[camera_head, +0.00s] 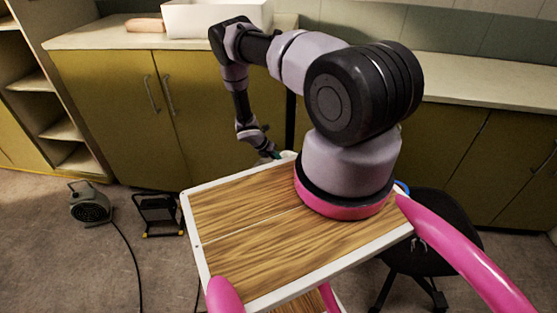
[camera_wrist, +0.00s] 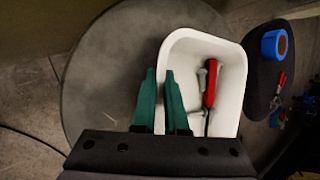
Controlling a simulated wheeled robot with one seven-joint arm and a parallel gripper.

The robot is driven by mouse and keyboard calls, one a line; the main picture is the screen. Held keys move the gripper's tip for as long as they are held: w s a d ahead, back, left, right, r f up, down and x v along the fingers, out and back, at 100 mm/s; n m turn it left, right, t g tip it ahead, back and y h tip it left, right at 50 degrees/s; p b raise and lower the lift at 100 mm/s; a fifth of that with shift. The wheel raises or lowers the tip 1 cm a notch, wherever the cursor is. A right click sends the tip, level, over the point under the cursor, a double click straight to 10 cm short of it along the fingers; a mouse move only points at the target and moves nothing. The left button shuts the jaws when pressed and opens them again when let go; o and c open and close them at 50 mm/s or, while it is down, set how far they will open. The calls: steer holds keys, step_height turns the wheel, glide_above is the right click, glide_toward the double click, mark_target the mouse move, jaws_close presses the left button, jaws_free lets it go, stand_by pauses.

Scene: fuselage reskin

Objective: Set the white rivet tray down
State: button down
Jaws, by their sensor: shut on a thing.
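The white rivet tray (camera_wrist: 236,62) is in the wrist view, right of centre. Inside it lie a red-handled tool (camera_wrist: 210,84) and a grey metal piece (camera_wrist: 201,80). My gripper (camera_wrist: 161,78) has green fingers at the tray's left wall, one outside and one toward the inside, shut on that wall. A round grey surface (camera_wrist: 100,75) lies beneath the tray's left part; I cannot tell whether the tray touches it. In the head view my gripper (camera_head: 272,154) shows small behind the wooden top, and the tray is mostly or wholly hidden.
A black chair (camera_head: 432,232) stands at the right; its seat (camera_wrist: 262,85) holds a blue tape roll (camera_wrist: 274,45). Olive cabinets (camera_head: 118,110) line the back. A grey fan (camera_head: 90,204) and a black floor lamp-like item (camera_head: 160,213) stand on the floor at left.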

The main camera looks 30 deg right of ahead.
steer(key=c, duration=0.9)
jaws_free()
steer(key=shift+c, duration=0.2)
steer(key=v, duration=1.2)
